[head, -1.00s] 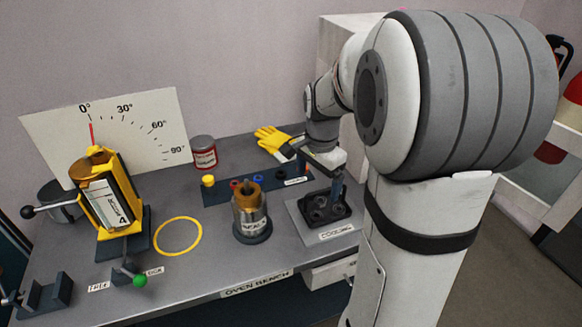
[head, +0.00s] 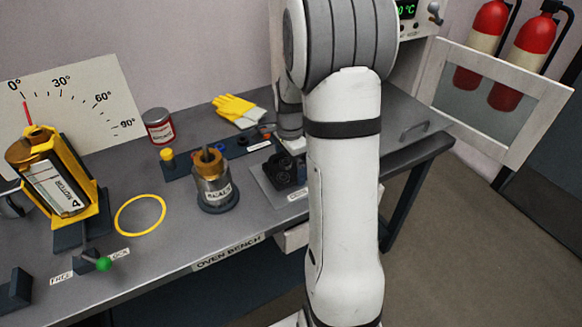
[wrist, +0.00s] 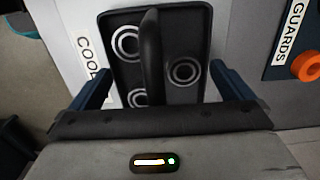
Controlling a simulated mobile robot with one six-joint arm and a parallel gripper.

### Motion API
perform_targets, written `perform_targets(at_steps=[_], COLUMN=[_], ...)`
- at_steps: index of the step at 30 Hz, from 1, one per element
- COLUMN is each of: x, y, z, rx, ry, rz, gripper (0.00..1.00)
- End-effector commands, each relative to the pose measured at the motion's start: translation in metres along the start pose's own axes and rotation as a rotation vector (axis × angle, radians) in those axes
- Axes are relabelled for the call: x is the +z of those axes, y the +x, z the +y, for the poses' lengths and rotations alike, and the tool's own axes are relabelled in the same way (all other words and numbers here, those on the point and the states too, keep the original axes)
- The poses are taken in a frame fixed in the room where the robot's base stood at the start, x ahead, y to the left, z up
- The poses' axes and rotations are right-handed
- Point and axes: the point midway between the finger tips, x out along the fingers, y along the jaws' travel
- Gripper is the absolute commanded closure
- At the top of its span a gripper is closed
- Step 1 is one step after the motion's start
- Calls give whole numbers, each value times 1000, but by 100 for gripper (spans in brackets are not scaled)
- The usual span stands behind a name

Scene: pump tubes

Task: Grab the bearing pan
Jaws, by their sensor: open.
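The bearing pan (wrist: 197,28) is a black square tray with several grey bearing rings in it and a dark upright handle (wrist: 151,55) across its middle. It sits on the pale cooling plate (wrist: 65,22), and in the head view the pan (head: 283,168) is partly hidden by my arm. My gripper (wrist: 162,70) is open over the pan, one dark blue finger on each side of the handle, with gaps between.
The guards strip (head: 205,158) with coloured pieces lies beside the plate. A yellow glove (head: 236,108) lies behind. An open white oven door (head: 495,95) is at right.

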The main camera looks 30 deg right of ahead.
Motion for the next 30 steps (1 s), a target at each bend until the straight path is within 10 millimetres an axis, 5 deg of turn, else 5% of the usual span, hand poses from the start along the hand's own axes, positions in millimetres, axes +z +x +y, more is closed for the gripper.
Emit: perform_targets(at_steps=[5, 20, 30], x=[0, -1, -1], y=[0, 0, -11], z=[0, 0, 0], rx=[0, 0, -4], ry=[0, 1, 1], rz=[0, 0, 1], gripper=[0, 40, 40])
